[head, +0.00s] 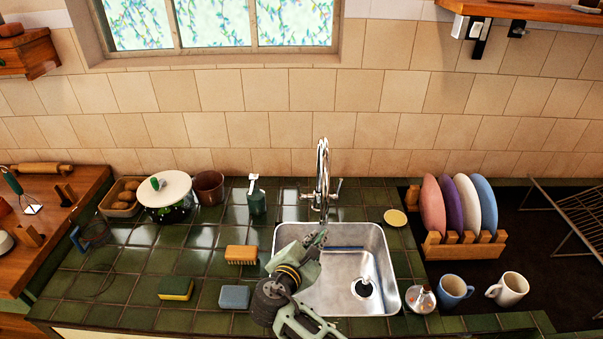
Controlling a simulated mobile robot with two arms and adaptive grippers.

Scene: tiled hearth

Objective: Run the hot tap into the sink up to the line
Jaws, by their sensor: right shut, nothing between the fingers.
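A steel sink (388,292) is set in the green tiled counter. A chrome tap (322,165) with an arched spout stands at its back edge. A small lever (337,187) shows on the tap's right side; I cannot tell hot from cold. A blue line (347,248) runs along the sink's back wall, partly hidden by my gripper. The drain (363,288) shows dark in a bright ring; I see no clear water surface or stream. My right gripper (319,237) is shut and empty over the sink's back left, below the spout. My left gripper is out of view.
Left of the sink are a wooden brush (241,254), a sponge (176,288), a blue-grey block (235,297) and a soap bottle (256,197). Right are a yellow dish (395,217), a plate rack (462,250), a blue mug (454,290) and a white mug (508,289).

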